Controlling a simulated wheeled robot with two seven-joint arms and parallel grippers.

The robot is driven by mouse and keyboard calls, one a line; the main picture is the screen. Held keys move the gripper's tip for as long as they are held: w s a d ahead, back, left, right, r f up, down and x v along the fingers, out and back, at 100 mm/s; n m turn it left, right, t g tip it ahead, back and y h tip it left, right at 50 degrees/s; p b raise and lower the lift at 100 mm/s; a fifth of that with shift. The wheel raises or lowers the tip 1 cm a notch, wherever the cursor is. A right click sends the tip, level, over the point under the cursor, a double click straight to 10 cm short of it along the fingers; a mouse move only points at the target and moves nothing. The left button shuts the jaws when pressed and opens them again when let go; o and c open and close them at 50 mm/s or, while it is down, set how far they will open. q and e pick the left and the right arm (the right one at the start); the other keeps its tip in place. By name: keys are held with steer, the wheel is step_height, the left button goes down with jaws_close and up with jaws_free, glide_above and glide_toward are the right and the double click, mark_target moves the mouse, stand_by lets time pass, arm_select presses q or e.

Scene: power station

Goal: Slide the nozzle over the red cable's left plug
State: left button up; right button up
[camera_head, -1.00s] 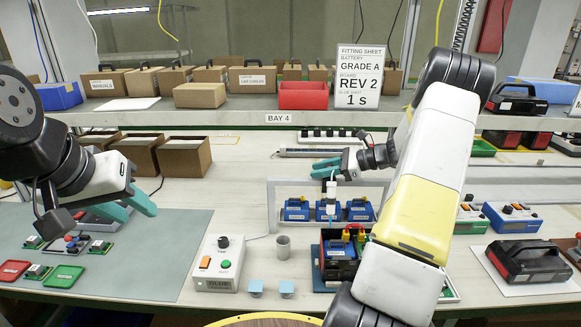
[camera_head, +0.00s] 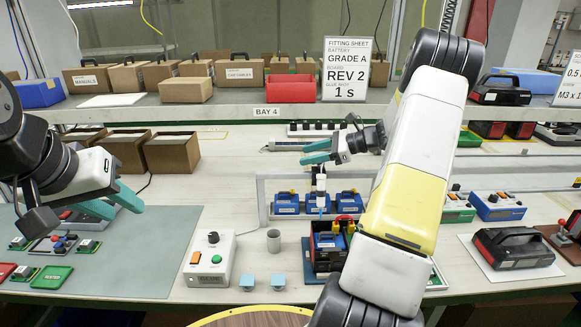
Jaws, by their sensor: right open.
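A slim white nozzle (camera_head: 321,183) with a blue lower part stands upright just above the back of an open battery case (camera_head: 325,262). Whether its lower end is around a plug is too small to tell. Red and yellow parts (camera_head: 347,222) show at the case's back right; I cannot make out the red cable's left plug separately. My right gripper (camera_head: 316,152), with teal fingers, is open and empty just above the nozzle's top, apart from it. My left gripper (camera_head: 112,204) is open and empty above the grey mat at the left.
A rack with several blue batteries (camera_head: 286,203) stands behind the case. A glue control box (camera_head: 210,260), a small grey cup (camera_head: 273,240) and two light blue blocks (camera_head: 277,282) lie to its left. A black and red battery (camera_head: 513,248) sits at the right.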

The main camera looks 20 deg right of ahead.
steer(key=s+a+r, duration=0.1)
steer(key=s+a, duration=0.2)
steer(key=s, duration=0.4)
steer(key=s+a+r, duration=0.1)
steer(key=s+a, duration=0.3)
steer(key=s, duration=0.3)
steer(key=shift+s, duration=0.25)
